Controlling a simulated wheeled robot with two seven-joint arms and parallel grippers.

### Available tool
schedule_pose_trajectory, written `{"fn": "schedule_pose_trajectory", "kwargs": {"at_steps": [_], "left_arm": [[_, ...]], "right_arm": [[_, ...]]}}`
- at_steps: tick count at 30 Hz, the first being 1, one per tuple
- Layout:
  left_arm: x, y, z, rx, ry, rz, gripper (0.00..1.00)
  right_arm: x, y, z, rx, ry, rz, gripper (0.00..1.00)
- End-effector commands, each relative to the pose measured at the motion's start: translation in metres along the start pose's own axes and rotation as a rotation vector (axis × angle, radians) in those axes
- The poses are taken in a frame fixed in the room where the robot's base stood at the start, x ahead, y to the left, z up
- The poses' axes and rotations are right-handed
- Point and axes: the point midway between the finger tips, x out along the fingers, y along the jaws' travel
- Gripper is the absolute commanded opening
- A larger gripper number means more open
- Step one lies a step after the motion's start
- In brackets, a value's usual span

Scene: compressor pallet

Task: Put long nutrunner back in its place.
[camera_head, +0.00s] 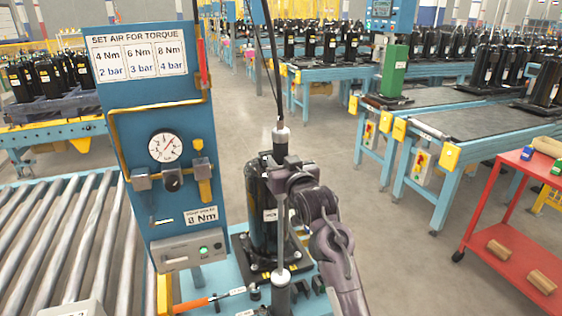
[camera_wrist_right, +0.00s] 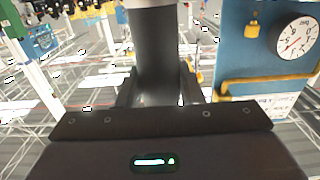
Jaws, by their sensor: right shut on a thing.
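The long nutrunner (camera_head: 281,141) hangs upright from a cable and hose above it. Its thin grey shaft runs down in front of a black compressor (camera_head: 262,215). My right gripper (camera_head: 283,168) is shut around its dark body. In the right wrist view the nutrunner's dark cylinder (camera_wrist_right: 161,55) stands between the fingers. Below the shaft is a black cylinder with a pale top (camera_head: 281,294); I cannot tell whether the shaft sits in it or only lines up with it. My left gripper is not in view.
A blue panel (camera_head: 120,100) with a torque chart and pressure gauge (camera_head: 165,146) stands left of the nutrunner. An orange-handled tool (camera_head: 194,303) lies below it. A roller conveyor (camera_head: 60,240) is at left, a red cart (camera_head: 510,245) at right.

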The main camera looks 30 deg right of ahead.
Motion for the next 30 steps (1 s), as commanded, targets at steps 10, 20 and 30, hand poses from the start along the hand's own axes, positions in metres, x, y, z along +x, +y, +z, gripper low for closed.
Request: {"fn": "schedule_pose_trajectory", "kwargs": {"at_steps": [10, 20, 30], "left_arm": [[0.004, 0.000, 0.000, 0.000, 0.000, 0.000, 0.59], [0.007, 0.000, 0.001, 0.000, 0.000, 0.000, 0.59], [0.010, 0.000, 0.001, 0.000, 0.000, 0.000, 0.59]], "right_arm": [[-0.001, 0.000, 0.001, 0.000, 0.012, 0.000, 0.00], [0.000, 0.000, 0.007, 0.000, 0.012, 0.000, 0.00], [0.000, 0.000, 0.012, 0.000, 0.011, 0.000, 0.00]]}}
